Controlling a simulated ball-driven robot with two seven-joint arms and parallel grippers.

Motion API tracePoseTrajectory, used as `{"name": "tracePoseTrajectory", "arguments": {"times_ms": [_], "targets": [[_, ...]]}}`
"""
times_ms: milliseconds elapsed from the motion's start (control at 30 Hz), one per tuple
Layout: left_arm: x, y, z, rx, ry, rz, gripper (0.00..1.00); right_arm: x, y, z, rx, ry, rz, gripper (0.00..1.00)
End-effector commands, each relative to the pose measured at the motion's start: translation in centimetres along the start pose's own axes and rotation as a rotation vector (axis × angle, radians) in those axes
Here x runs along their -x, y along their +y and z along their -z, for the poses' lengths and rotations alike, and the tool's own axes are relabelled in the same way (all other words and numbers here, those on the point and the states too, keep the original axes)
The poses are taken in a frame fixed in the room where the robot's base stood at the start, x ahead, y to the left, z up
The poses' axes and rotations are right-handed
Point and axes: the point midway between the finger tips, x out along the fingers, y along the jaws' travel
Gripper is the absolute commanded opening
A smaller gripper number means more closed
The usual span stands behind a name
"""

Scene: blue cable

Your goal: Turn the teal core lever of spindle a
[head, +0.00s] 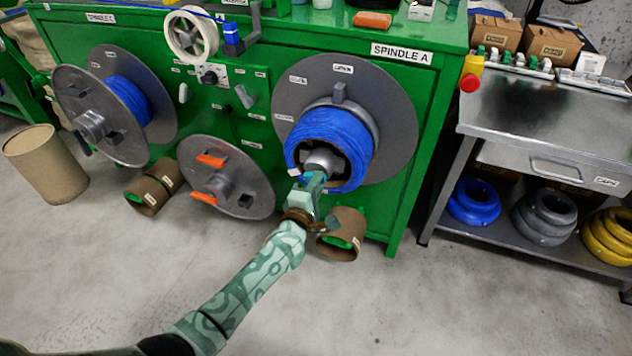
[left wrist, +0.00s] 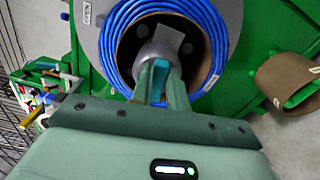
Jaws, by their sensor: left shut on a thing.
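Spindle A is the large grey disc (head: 398,128) on the right of the green machine, under the "SPINDLE A" label (head: 401,52). A coil of blue cable (head: 336,133) sits on it around a grey hub (head: 322,160). The teal core lever (head: 319,178) is at the hub's lower front; it also shows in the left wrist view (left wrist: 159,78). My left gripper (head: 313,187) is at the lever, with its fingers closed on either side of it. The fingers hide part of the lever. My right gripper is not in view.
Another spindle (head: 82,107) with blue cable stands at the left. A loose grey disc (head: 240,170) with orange levers is between them. Cardboard tubes (head: 344,232) lie on the floor below. A steel table (head: 535,105) stands at the right, with cable coils (head: 474,200) on its shelf.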

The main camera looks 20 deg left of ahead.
Motion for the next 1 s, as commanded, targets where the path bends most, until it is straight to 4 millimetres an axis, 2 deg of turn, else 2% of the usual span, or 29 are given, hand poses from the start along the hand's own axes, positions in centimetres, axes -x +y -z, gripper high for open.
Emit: {"name": "tracePoseTrajectory", "arguments": {"times_ms": [333,867,900,967,1000], "targets": [[0.06,-0.39,-0.11,-0.131,-0.003,0.003,0.0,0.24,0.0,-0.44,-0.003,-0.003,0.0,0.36],[0.09,-0.55,-0.1,-0.154,-0.003,0.005,0.0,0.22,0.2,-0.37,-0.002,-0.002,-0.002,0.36],[0.09,-0.56,-0.1,-0.154,-0.003,0.005,0.25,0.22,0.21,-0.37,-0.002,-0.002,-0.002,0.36],[0.08,-0.54,-0.09,-0.153,-0.003,0.005,0.38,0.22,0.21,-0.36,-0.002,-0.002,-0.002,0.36],[0.07,-0.51,-0.08,-0.153,-0.002,0.004,0.38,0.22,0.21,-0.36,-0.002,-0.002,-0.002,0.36]]}}
